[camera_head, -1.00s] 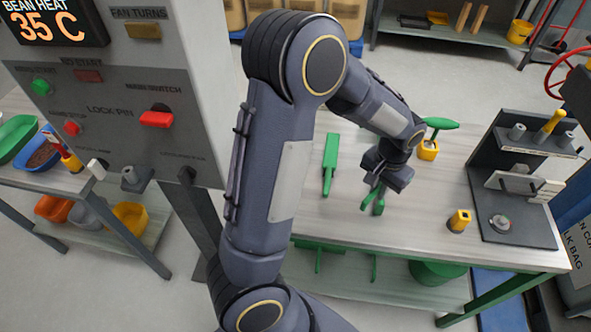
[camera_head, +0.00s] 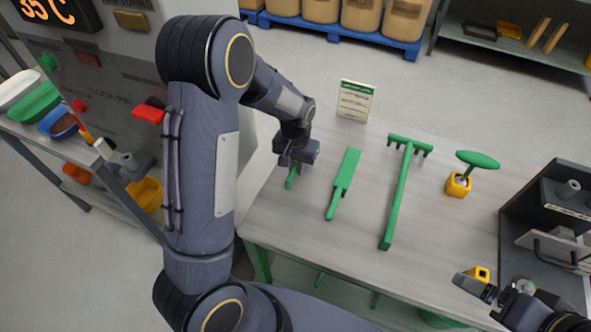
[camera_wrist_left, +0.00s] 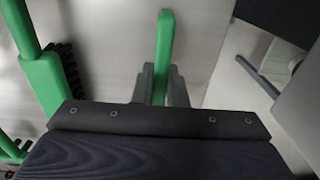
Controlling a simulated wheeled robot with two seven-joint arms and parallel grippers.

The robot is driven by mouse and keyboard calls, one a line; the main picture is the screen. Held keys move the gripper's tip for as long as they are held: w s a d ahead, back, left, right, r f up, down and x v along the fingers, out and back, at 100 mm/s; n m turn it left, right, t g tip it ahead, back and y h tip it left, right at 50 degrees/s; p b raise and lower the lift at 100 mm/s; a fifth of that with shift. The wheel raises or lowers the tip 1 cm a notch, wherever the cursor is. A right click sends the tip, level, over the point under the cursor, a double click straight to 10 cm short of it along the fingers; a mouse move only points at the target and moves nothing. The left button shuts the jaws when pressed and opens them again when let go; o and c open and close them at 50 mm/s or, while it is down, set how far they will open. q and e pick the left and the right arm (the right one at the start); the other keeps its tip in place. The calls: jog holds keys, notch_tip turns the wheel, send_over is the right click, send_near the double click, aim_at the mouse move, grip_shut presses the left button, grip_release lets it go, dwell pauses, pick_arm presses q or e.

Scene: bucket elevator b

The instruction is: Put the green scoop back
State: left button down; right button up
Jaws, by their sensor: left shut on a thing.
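My left gripper (camera_head: 296,163) is at the left part of the grey table (camera_head: 300,212), left of a green paddle-like tool (camera_head: 343,184). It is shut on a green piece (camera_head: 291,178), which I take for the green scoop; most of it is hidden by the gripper. In the left wrist view the green piece (camera_wrist_left: 165,45) stands out between the fingers as a straight bar. Whether it touches the table I cannot tell. My right gripper (camera_head: 476,286) is at the lower right, near a small yellow block (camera_head: 481,272); its jaws are unclear.
A green rake (camera_head: 399,195) lies right of the paddle. A green T-handled tool (camera_head: 477,160) stands in a yellow holder (camera_head: 459,184). A small sign (camera_head: 355,100) stands at the table's back edge. A dark stand (camera_head: 555,215) is at the right. The control cabinet is at the left.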

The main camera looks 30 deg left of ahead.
pick_arm(q)
jog(key=shift+f, duration=1.3)
jog(key=shift+f, duration=0.1)
jog(key=c, duration=1.5)
grip_release()
jog(key=shift+o, duration=0.2)
notch_tip(320, 180, up, 12)
jog(key=shift+s+r+b, duration=0.1)
jog(key=shift+b, duration=0.3)
jog(key=s+d+r+t+h, duration=0.1)
jog(key=s+r, duration=0.3)
jog(key=s, duration=0.7)
jog(key=s+d+r+n+t+h, duration=0.1)
jog(key=s+r+t, duration=0.3)
jog(key=s, duration=0.8)
jog(key=shift+d+r+t+h, duration=0.3)
jog(key=shift+d+h, duration=0.3)
jog(key=shift+h, duration=0.3)
